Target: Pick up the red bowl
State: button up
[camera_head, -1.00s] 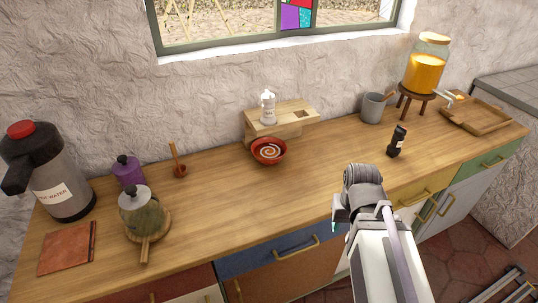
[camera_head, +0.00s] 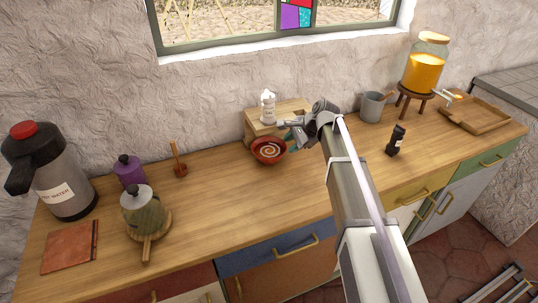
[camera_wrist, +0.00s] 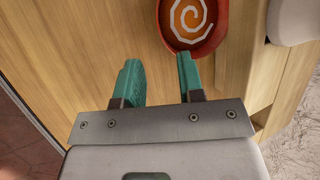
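The red bowl (camera_head: 268,151) stands upright on the counter in front of the wooden stand, with a white spiral on its orange-red inside. My gripper (camera_head: 289,140) is at the bowl's right side in the head view. In the wrist view the bowl (camera_wrist: 188,48) is partly cut off by the top edge. There my gripper (camera_wrist: 160,78) shows two green fingers spread apart with bare wood between them. The right finger's tip overlaps the bowl's near rim; I cannot tell whether it touches. The left finger is clear of the bowl.
A wooden stand (camera_head: 251,129) with a white bottle (camera_head: 268,106) is close behind the bowl. A grey cup (camera_head: 372,107) and a small dark bottle (camera_head: 396,140) stand to the right. A glass-bodied pot (camera_head: 143,212) is at the left. The counter in front of the bowl is clear.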

aim_at(275, 158)
jog(key=b+x, duration=0.5)
jog(key=x, duration=0.1)
jog(key=shift+d+f, duration=0.1)
jog(key=shift+d, duration=0.1)
jog(key=b+x, duration=0.4)
jog(key=x, duration=0.1)
jog(key=shift+w+a, duration=0.1)
jog(key=shift+a, duration=0.05)
grip_shut()
